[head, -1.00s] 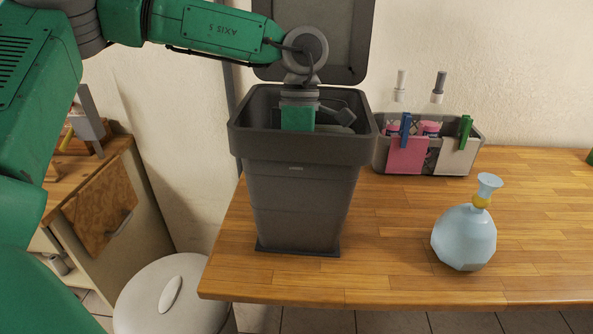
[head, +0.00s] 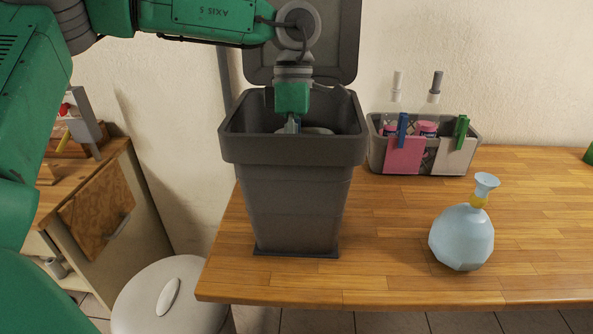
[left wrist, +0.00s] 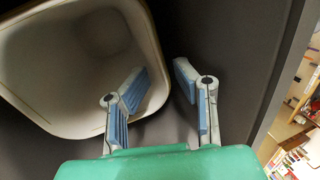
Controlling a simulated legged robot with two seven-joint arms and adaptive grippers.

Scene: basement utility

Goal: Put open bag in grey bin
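The grey bin (head: 295,190) stands upright on the wooden table, with its lid (head: 303,40) raised against the wall. My left gripper (head: 291,128) points down into the bin's mouth. In the left wrist view its two blue-padded fingers (left wrist: 160,75) are apart, with nothing between them. A pale open-topped thing (left wrist: 75,50) with rounded corners lies inside the dark bin walls, left of the fingers. A bit of pale surface (head: 318,131) also shows in the bin in the head view. I cannot tell whether it is the open bag. My right gripper is not in view.
A light-blue bag (head: 461,238) with a yellow tie at its neck stands on the table (head: 385,225) at right. A grey caddy (head: 458,161) with bottles and pegged cloths is by the wall. A round white lid (head: 165,300) is below left. The table's front right is clear.

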